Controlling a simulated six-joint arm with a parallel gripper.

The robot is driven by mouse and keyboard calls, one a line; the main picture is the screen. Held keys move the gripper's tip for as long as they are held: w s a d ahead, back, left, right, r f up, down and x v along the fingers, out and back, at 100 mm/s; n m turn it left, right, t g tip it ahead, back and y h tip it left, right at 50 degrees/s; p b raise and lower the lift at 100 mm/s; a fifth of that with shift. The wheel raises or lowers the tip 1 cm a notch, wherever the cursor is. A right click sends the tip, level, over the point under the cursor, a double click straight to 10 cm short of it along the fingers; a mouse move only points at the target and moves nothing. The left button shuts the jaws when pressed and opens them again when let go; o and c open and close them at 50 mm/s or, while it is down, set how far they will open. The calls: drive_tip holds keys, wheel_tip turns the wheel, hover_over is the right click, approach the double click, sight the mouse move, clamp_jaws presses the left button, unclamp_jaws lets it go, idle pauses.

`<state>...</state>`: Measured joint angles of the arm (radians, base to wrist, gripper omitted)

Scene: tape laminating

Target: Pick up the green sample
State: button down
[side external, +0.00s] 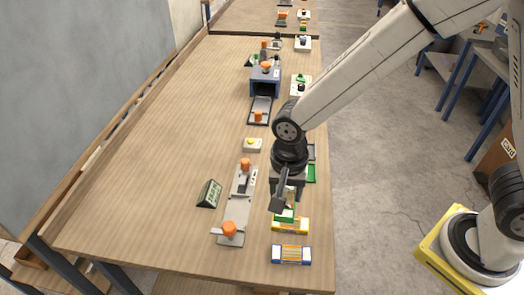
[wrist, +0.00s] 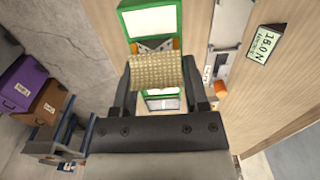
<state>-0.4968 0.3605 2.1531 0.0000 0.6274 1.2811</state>
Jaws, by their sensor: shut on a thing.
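My gripper (side external: 281,201) points down over the right part of the bench, just above a yellow-ended holder (side external: 291,227). Its jaws are shut on the green sample (side external: 285,215), which shows as a small green piece below the fingers. I cannot tell whether it still touches the holder. In the wrist view, my two fingers (wrist: 160,92) flank a beige textured piece (wrist: 157,74), which covers part of what lies below. A green frame with a pale panel (wrist: 150,18) shows beyond it, and another green-edged part (wrist: 162,103) shows between the fingers.
A blue-ended holder (side external: 291,254) lies nearer the bench's front edge. A grey fixture with orange knobs (side external: 238,208) and a small display (side external: 209,193) stand to the left. A blue machine (side external: 265,79) stands farther back. The bench's left side is clear.

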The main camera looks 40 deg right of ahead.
drive_tip(key=shift+s+d+r, duration=0.2)
drive_tip(key=shift+s+r, duration=0.05)
drive_tip(key=shift+s, duration=0.3)
drive_tip(key=shift+w, duration=0.1)
drive_tip(key=shift+w+d+m, duration=0.3)
drive_tip(key=shift+w+m, duration=0.1)
drive_tip(key=shift+w, duration=0.15)
drive_tip(key=w+d+f+m, duration=0.3)
drive_tip(key=w+d+m, duration=1.4)
drive_tip(key=d, duration=0.5)
drive_tip(key=shift+w+d+f, duration=0.15)
drive_tip(key=shift+w+d, duration=0.1)
drive_tip(key=shift+w, duration=0.2)
drive_tip(key=shift+f, duration=0.2)
drive_tip(key=shift+f, duration=4)
drive_tip(key=shift+f, duration=0.8)
